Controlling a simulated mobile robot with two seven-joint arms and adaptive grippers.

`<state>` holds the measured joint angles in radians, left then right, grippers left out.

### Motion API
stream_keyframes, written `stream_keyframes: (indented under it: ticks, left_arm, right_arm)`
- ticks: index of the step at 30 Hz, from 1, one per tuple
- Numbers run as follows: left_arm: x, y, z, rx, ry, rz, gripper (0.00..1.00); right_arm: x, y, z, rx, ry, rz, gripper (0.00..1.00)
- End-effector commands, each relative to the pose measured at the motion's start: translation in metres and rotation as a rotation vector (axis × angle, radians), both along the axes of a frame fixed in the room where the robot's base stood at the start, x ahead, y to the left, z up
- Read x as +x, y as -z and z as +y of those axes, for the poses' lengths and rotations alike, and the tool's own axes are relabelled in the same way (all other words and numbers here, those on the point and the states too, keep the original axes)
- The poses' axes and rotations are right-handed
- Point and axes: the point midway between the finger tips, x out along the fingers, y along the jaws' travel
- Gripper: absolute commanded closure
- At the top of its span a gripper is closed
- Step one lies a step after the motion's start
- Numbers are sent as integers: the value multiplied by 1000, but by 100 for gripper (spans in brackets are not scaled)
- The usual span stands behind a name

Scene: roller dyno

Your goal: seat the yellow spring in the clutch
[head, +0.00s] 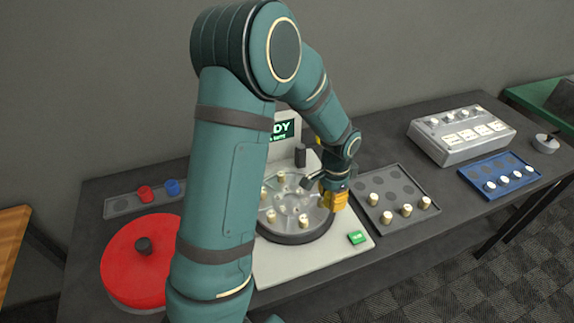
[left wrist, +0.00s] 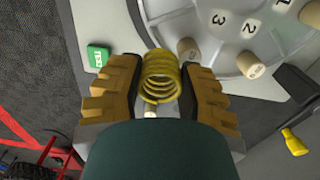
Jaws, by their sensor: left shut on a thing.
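The yellow spring (left wrist: 160,78) is a coil held between the two ridged orange fingers of my left gripper (left wrist: 159,66). In the head view my left gripper (head: 334,199) is over the right edge of the clutch (head: 288,219), and I cannot make out the spring there. The clutch is a round grey metal disc with several cream rollers on it. In the left wrist view its numbered face (left wrist: 225,45) lies beyond the spring, with a roller close by. I cannot tell whether the spring touches the clutch. My right gripper is not in view.
A grey tray (head: 411,222) with several cream rollers stands right of the clutch. A green test button (head: 357,238) is at the base's front. A red disc (head: 128,262) lies left. A blue tray (head: 492,169) and a grey box (head: 455,150) stand at the right.

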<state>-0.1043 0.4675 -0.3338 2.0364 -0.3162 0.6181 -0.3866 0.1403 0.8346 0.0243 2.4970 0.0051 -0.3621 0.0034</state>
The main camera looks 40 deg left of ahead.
Motion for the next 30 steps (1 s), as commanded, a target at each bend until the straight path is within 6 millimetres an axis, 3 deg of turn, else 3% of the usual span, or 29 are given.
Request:
stream_keyframes:
  ticks: [1, 6, 12, 20, 30]
  left_arm:
    - [-4, -10, 14, 0, 53, 1, 98]
    - [-16, -23, 56, 1, 268, -5, 98]
    - [-31, -33, 92, 6, 462, -10, 98]
    - [-37, -32, 105, 9, 551, -12, 98]
    - [-37, 0, 105, 9, 553, -11, 98]
  right_arm:
    - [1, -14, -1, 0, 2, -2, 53]
    - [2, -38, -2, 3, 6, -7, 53]
    - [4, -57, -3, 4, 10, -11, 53]
    - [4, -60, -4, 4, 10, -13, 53]
    - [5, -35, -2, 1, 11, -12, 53]
